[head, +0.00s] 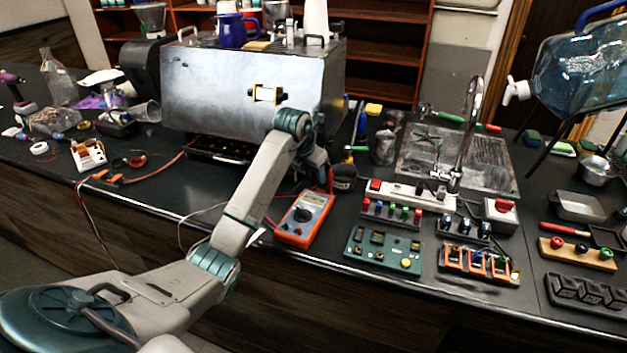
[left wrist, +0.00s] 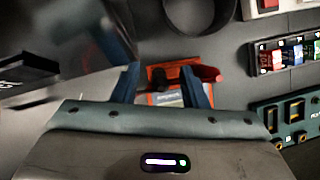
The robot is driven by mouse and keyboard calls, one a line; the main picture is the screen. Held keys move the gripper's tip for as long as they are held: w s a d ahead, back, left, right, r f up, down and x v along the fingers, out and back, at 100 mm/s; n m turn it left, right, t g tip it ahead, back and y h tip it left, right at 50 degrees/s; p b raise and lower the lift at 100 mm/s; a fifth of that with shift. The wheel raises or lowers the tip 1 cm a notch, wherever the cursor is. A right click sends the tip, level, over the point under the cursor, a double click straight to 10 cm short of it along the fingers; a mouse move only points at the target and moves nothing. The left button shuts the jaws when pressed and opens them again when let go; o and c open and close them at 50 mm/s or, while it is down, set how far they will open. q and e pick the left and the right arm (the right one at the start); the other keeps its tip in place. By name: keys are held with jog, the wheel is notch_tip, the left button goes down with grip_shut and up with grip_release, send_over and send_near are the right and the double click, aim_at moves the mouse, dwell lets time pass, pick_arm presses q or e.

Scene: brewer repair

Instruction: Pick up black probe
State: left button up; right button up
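An orange multimeter (head: 303,218) with a dark dial lies on the black counter near its front edge, and part of it shows between my fingers in the left wrist view (left wrist: 168,98). A red piece (head: 330,182), perhaps a probe, is just above it, by my gripper. My left gripper (head: 322,172) is over the counter just behind the multimeter, mostly hidden by its own wrist. In the left wrist view its two fingers (left wrist: 160,88) are apart, with nothing visibly held. I cannot clearly make out the black probe in either view. My right gripper is not in view.
The steel brewer box (head: 225,92) stands close behind and left of my gripper. A dark round item (head: 344,178) is just right of it. A green circuit board (head: 383,250) and a white power strip (head: 410,194) lie to the right. Loose wires run to the left.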

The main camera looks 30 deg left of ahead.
pick_arm(q)
grip_shut()
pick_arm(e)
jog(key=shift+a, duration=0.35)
pick_arm(q)
jog(key=shift+r, duration=0.2)
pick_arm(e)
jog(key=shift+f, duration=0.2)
